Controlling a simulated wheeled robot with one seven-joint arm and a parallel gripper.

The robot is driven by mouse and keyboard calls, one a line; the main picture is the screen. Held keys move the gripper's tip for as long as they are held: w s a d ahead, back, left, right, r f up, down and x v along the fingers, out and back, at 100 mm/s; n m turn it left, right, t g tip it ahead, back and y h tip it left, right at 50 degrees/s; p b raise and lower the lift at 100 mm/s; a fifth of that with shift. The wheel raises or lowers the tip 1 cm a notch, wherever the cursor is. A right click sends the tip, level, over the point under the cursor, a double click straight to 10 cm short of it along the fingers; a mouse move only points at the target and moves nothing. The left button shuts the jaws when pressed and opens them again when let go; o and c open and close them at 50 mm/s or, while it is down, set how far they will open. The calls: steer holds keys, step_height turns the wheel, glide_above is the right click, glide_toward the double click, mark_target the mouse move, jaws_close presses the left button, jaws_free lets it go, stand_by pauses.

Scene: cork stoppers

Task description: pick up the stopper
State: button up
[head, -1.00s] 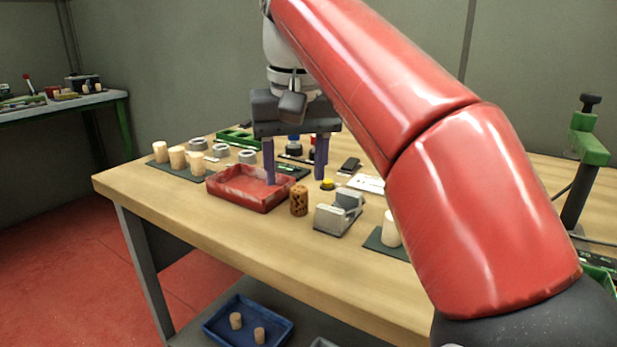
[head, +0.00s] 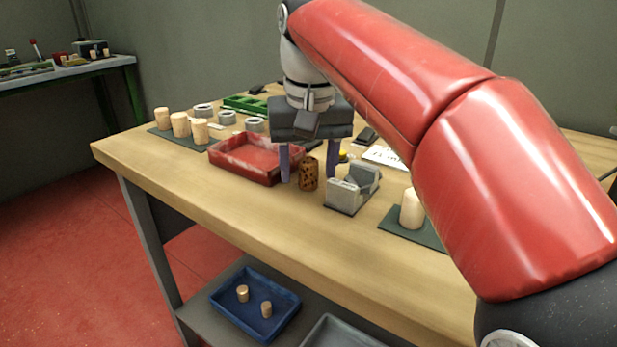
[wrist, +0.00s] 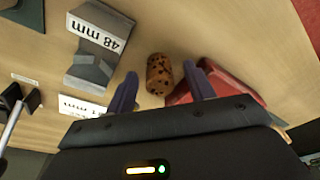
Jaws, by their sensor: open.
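A dark, speckled cork stopper (head: 308,174) stands upright on the wooden table, right of the red tray (head: 232,172). My gripper (head: 309,166) is open, pointing down, with one finger to each side of the stopper in the head view. In the wrist view the stopper (wrist: 159,74) shows between the two purple fingertips (wrist: 161,80), with gaps on both sides. I see no contact. Whether the tips are down around it or still above it is hard to tell. Paler stoppers (head: 180,125) stand on a dark mat at the left.
A grey gauge block (head: 352,188) marked 48 mm sits close to the right of the stopper. A pale stopper (head: 412,208) stands on a dark mat beyond it. A blue bin (head: 290,318) with two stoppers is on the shelf below. The table's front strip is clear.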

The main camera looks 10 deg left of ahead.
steer(key=c, duration=1)
